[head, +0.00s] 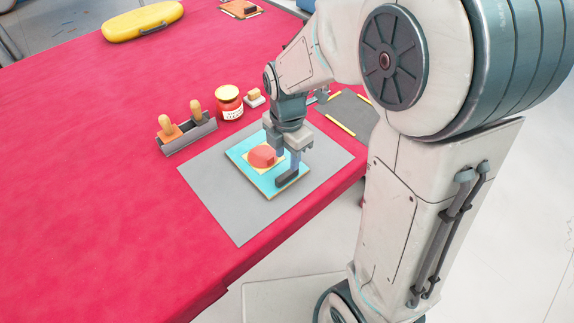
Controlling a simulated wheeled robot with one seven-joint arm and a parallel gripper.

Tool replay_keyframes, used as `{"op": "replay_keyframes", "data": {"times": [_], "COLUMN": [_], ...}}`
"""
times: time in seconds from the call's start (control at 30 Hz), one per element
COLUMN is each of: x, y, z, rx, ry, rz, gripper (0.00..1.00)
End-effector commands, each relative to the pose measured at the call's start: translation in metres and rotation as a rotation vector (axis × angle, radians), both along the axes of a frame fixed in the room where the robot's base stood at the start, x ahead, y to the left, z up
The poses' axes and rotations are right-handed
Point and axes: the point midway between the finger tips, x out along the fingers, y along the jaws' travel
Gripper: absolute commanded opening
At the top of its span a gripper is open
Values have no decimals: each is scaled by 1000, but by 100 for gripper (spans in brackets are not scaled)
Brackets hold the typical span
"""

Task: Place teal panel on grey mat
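The teal panel (240,154) lies flat over the large grey mat (232,217), near the front edge of the table. I cannot tell whether the panel touches the mat. My gripper (288,166) points down at the handle, to the right of the red block. Its fingers are at the handle's top, but I cannot tell whether they grip it.
A smaller dark grey area with yellow strips (340,126) lies right of my gripper, partly hidden by my arm. A grey holder with wooden-handled tools (188,136), a red jar (229,103) and a small block (255,97) stand behind the mat. A yellow case (142,22) lies far left.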

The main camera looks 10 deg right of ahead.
Motion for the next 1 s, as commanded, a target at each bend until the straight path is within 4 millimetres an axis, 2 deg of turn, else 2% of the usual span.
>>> {"op": "replay_keyframes", "data": {"times": [0.03,0.2,0.37,0.47,0.57,0.67,1.0], "x": [1,1,0,-4,-12,-24,-72], "y": [0,0,-1,-5,-14,-27,-65], "z": [12,40,52,57,63,71,86], "rx": [3,1,0,4,14,32,132], "ry": [-6,-3,-1,-9,-27,-49,-116], "rz": [0,0,-9,-76,-242,-484,-1377], "gripper": [38,38,38,38,38,38,38]}}
